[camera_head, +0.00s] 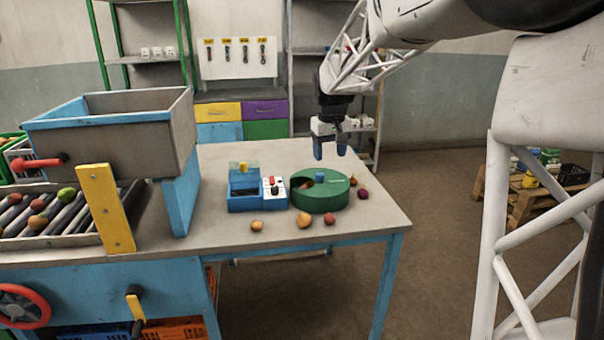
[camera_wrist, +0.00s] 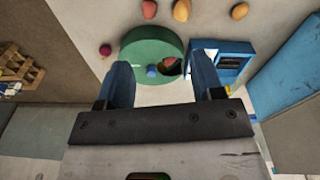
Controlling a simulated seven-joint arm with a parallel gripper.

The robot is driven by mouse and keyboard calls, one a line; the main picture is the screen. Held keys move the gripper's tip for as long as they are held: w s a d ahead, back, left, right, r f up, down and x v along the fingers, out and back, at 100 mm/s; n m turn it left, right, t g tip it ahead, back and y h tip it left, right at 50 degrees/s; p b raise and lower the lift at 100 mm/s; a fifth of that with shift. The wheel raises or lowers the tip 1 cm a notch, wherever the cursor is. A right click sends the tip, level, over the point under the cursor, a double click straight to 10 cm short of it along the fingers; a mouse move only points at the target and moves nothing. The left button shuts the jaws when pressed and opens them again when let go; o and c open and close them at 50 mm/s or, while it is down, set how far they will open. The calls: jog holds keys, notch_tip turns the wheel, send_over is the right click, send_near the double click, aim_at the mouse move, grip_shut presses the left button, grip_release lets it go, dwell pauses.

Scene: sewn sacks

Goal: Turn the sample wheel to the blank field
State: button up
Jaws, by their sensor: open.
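The sample wheel (camera_head: 318,198) is a green round drum on the table, with a blue knob (camera_head: 320,177) standing up from its top. A dark opening in its top, left of the knob, shows something reddish inside. In the wrist view the wheel (camera_wrist: 143,50) lies beyond my fingers, with the blue knob (camera_wrist: 152,71) near the left finger and the opening with a red item to the knob's right. My gripper (camera_head: 331,150) is open and empty, above the wheel and apart from it, with blue fingers pointing down. The wrist view shows both fingers (camera_wrist: 162,85) spread wide.
A blue box (camera_head: 243,203) and a white panel with red and black knobs (camera_head: 275,196) stand left of the wheel. Several loose fruits, such as an orange one (camera_head: 304,220), lie around it. A large grey hopper (camera_head: 110,135) stands at the left. The table's right edge is clear.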

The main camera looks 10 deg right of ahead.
jog(key=w+d+f, duration=0.1)
jog(key=w+f, duration=0.1)
jog(key=w, duration=0.5)
jog(key=w+d+f, duration=0.1)
jog(key=w+f, duration=0.2)
jog(key=w, duration=0.3)
jog(key=n+g, duration=0.1)
send_over(320, 173)
notch_tip(320, 173, down, 8)
jog(key=shift+a+r, duration=0.1)
jog(key=shift+r, duration=0.15)
jog(key=shift+f, duration=0.1)
jog(key=shift+f, duration=3.85)
jog(key=shift+c, duration=0.2)
grip_shut()
